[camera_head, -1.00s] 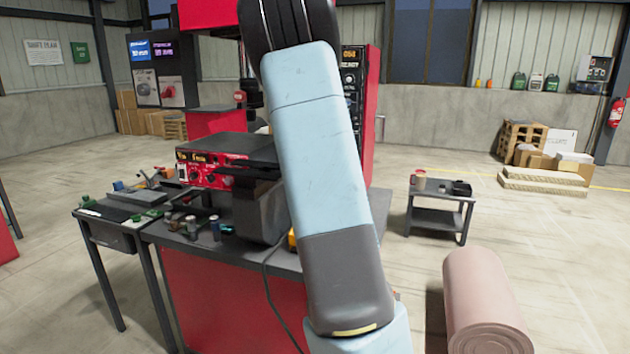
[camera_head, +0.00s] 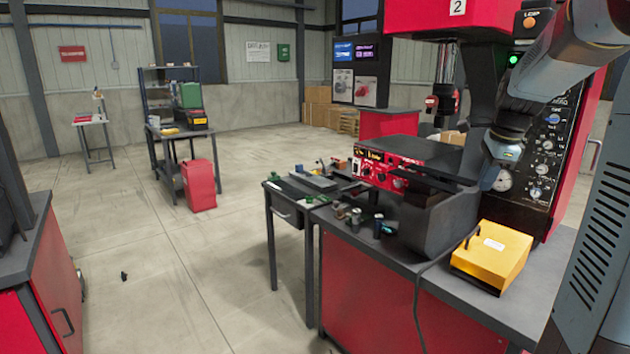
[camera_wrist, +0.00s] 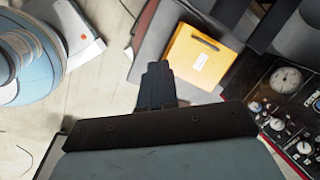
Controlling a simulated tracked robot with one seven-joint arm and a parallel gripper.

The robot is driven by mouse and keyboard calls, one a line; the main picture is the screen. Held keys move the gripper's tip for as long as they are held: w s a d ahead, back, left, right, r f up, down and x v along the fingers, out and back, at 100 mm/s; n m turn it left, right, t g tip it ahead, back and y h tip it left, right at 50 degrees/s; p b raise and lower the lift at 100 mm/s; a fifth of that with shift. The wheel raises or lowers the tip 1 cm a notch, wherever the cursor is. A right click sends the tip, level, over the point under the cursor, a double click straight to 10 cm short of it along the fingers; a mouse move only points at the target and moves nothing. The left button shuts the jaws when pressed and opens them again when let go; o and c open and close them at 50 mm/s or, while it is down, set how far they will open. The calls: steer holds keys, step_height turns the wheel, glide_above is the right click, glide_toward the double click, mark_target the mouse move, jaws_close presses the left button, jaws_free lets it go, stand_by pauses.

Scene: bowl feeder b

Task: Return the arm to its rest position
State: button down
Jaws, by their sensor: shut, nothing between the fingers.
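My gripper (camera_wrist: 157,82) shows in the wrist view as two dark fingers, shut together and empty. They point toward the top of the picture, left of and apart from a yellow box (camera_wrist: 200,58). In the head view my arm comes in from the upper right, folded in front of the machine's dark gauge panel. Its end hangs above the yellow box (camera_head: 492,253); I cannot make out the fingers there.
The red workbench (camera_head: 370,290) carries the yellow box, a dark bowl unit (camera_head: 437,225) and small parts. The gauge panel (camera_head: 545,160) is close behind my arm. A red cabinet (camera_head: 55,290) stands at left. Open floor (camera_head: 200,260) lies between cabinet and workbench.

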steer(key=s+a+n+t, duration=0.1)
steer(key=s+a+n, duration=0.7)
steer(key=s+n, duration=0.2)
steer(key=s+a+f+n+t, duration=0.1)
steer(key=s+a+n, duration=0.8)
steer(key=s, duration=0.6)
steer(key=shift+n+t, duration=0.4)
steer(key=shift+n, duration=0.5)
